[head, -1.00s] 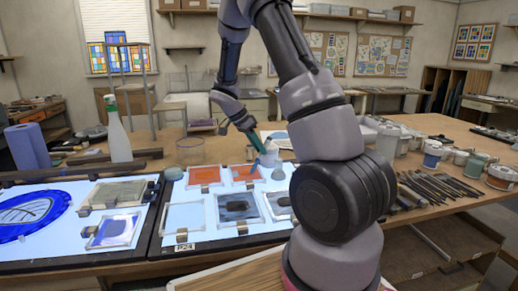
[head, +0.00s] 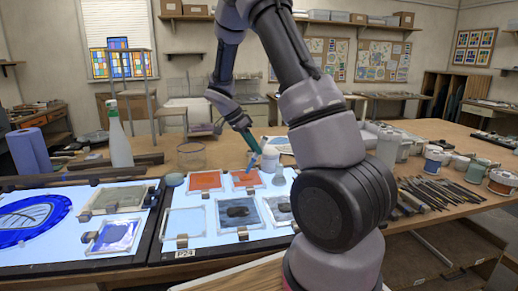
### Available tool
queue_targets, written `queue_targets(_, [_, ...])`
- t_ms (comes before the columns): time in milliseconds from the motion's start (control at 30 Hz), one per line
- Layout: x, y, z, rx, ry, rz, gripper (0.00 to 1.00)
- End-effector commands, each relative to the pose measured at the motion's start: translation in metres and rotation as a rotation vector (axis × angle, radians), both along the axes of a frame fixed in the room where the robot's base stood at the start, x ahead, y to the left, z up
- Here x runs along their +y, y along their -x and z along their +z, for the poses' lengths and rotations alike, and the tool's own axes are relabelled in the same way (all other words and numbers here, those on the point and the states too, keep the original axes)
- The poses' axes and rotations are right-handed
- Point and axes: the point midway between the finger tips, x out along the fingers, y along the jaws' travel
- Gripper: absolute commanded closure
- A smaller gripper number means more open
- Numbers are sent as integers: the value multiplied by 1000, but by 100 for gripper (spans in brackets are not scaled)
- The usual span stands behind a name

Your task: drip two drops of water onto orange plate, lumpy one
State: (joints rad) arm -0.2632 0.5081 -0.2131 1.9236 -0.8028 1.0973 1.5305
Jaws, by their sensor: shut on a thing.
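Two orange plates lie on the light panel in the head view: a left one (head: 206,180) and a right one (head: 246,181). At this size I cannot tell which is lumpy. My gripper (head: 256,148) has teal fingers and points down to the right. It is shut on a thin bluish dropper (head: 251,163), whose lower end is over or near the back of the right orange plate. I cannot see any drop, or whether the tip touches the plate. A white cup (head: 270,160) stands just right of the dropper.
A clear glass beaker (head: 190,157) stands behind the left orange plate. Grey and dark plates (head: 238,212) lie in front. A small clear piece (head: 279,177) sits right of the orange plates.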

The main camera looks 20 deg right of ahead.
Motion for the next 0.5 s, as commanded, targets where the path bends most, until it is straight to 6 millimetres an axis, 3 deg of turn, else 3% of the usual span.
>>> queue_targets(200, [16,-7,0,0,1,2,100])
queue_targets(500, [16,-7,0,0,1,0,100])
